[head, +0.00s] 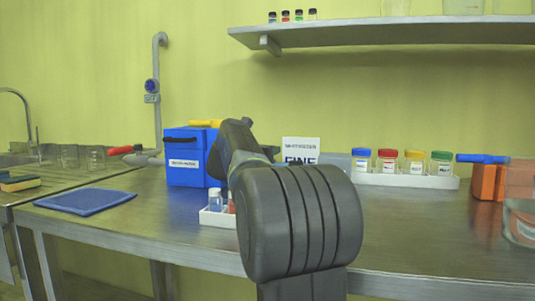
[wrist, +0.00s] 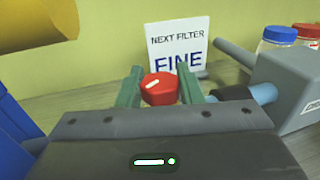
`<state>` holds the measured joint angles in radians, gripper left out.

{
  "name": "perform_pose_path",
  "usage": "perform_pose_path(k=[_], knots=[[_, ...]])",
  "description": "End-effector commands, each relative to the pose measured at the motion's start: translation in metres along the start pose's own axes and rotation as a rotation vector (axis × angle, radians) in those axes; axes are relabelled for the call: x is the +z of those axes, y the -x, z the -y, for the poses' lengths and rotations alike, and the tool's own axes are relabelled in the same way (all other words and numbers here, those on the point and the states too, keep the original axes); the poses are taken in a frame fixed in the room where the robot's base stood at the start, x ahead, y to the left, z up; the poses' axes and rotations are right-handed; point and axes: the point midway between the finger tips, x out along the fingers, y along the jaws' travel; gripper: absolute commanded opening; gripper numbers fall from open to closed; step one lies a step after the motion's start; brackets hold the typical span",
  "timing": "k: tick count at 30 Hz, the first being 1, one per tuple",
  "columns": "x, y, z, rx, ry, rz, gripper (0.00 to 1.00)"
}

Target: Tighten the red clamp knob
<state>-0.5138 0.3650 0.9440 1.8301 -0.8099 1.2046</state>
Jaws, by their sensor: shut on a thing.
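The red knob (wrist: 158,92), with a pale mark on its top, sits between the two green fingers of my gripper (wrist: 158,84) in the wrist view. The fingers close on it from left and right. What the knob is mounted on is hidden by the gripper body. In the head view my own arm covers the gripper and the knob.
A white sign reading "NEXT FILTER FINE" (wrist: 178,50) stands behind the knob. A grey block (wrist: 285,85) is close on the right and a yellow cylinder (wrist: 35,22) at upper left. A blue box (head: 187,165) stands left of my arm.

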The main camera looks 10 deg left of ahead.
Motion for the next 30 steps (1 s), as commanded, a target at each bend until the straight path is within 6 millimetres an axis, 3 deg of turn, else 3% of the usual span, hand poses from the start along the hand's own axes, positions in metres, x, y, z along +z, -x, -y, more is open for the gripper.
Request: perform_pose_path(k=[15,30], knots=[[0.0009,-0.0005,-0.0013,-0.324,0.002,-0.001,0.10],[-0.0014,0.0003,-0.0002,-0.379,0.001,0.000,0.10]])
